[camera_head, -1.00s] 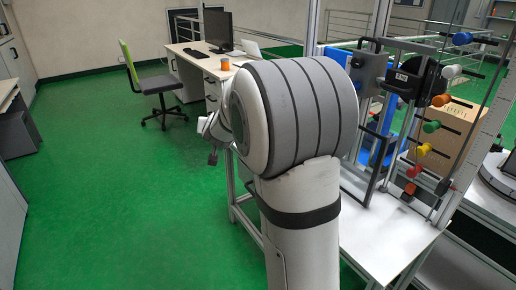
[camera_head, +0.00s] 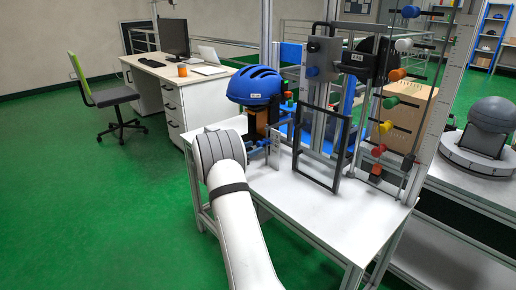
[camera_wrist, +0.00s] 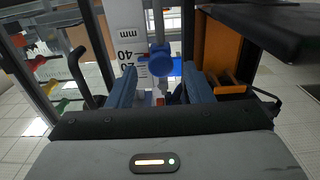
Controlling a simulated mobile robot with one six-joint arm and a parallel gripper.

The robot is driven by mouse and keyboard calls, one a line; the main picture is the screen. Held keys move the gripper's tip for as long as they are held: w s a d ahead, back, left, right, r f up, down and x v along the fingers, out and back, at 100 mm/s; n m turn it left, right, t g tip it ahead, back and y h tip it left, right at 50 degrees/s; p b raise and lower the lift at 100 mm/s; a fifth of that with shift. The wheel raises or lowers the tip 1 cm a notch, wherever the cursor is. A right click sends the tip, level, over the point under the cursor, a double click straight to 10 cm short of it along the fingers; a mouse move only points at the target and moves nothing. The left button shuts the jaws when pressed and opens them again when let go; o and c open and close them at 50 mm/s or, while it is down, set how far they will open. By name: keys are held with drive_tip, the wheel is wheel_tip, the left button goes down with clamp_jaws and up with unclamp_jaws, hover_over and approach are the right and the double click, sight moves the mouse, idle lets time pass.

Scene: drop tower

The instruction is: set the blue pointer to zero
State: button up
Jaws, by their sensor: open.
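The blue pointer (camera_wrist: 160,62) shows in the wrist view as a round blue knob just right of a white upright scale (camera_wrist: 127,42). The scale is marked mm, with 40 above 20; the knob stands about level with these numbers. I cannot see the zero mark clearly. My gripper (camera_wrist: 160,86) is open, with one blue-grey finger on each side below the knob. The knob appears between and beyond the fingertips, and I see no grip on it. In the head view my arm mostly hides the gripper.
A black frame (camera_head: 322,152) stands on the white table (camera_head: 300,205). Several coloured knobs, including a green one (camera_head: 390,102), line the tower's right side.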

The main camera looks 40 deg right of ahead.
sight(258, 145)
drive_tip(key=d, duration=0.4)
drive_tip(key=shift+w, duration=0.15)
drive_tip(key=shift+c, duration=0.6)
clamp_jaws()
